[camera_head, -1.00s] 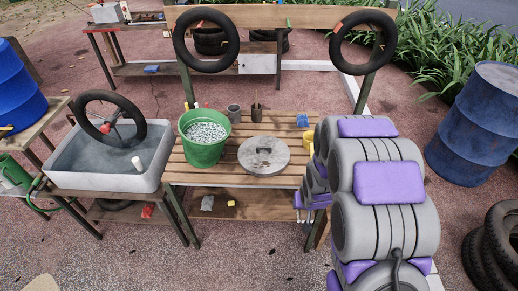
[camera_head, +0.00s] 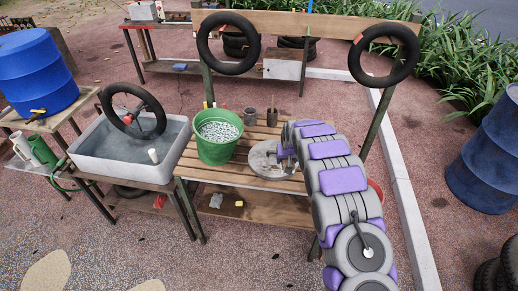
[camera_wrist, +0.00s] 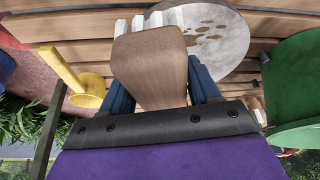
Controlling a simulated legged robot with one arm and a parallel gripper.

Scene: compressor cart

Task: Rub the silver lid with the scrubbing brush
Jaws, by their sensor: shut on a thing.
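The silver lid (camera_head: 264,157) lies on the slatted wooden table, right of the green bucket. My arm covers its right part. In the wrist view the lid (camera_wrist: 225,42) shows dark brown spots. My gripper (camera_wrist: 160,92) is shut on the scrubbing brush, with a blue finger on each side of its wooden block (camera_wrist: 150,60). The brush's white bristles (camera_wrist: 142,22) point to the top of the wrist view and overlap the lid's edge there. I cannot tell whether they touch the lid. In the head view my gripper (camera_head: 284,151) is over the lid's right side; the brush is not clear there.
The green bucket (camera_head: 216,150) of pale bits stands close left of the lid. Two cups (camera_head: 250,116) stand behind it. A grey water basin (camera_head: 120,172) is at the left. A yellow object (camera_wrist: 85,88) shows in the wrist view. Tyres (camera_head: 229,62) hang behind the table.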

